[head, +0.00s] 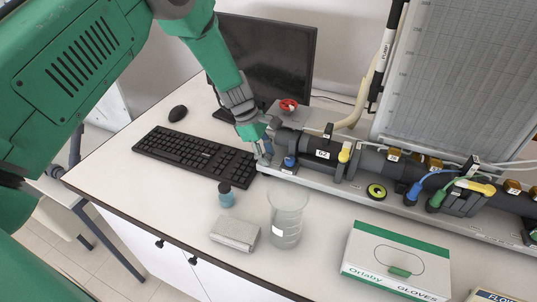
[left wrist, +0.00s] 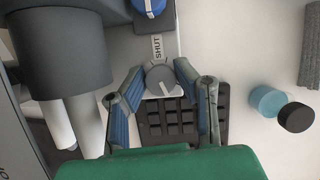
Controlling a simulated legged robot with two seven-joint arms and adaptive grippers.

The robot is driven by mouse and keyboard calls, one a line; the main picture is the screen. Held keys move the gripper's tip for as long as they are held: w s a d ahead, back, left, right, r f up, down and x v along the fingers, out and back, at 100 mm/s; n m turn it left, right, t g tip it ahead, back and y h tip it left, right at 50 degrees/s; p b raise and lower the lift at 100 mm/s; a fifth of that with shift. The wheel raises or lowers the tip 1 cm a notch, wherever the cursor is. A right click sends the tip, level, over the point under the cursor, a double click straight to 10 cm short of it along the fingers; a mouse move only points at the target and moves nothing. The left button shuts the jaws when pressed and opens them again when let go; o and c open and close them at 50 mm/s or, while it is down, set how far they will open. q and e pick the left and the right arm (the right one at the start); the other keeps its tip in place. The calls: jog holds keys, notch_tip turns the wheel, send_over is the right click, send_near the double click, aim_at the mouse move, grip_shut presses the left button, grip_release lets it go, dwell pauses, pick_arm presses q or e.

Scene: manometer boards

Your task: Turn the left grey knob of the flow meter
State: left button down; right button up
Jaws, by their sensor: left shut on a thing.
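The flow meter (head: 325,148) is a dark pipe assembly on a long grey rail at the back of the bench. My left gripper (head: 263,146) is at its left end. In the left wrist view, my left gripper (left wrist: 159,75) has one finger on each side of a round grey knob (left wrist: 158,78) and is shut on it. A light mark shows on the knob's face. A "SHUT" label (left wrist: 157,47) is just above the knob. In the head view the gripper hides the knob. My right gripper is not in view.
A blue knob (head: 289,161) and a red-handled part (head: 288,105) are close to the gripper.

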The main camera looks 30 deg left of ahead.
pick_arm(q)
jog(key=shift+s+a+f, duration=0.2)
jog(key=shift+a+f, duration=0.05)
jog(key=c, duration=1.3)
grip_release()
jog(key=shift+o, duration=0.2)
jog(key=shift+w+a, duration=0.15)
jog(key=shift+w+a+r, duration=0.1)
jog(key=shift+a+r, duration=0.1)
jog(key=shift+r, duration=0.3)
jog(key=v, duration=1.1)
jog(key=shift+f, duration=0.1)
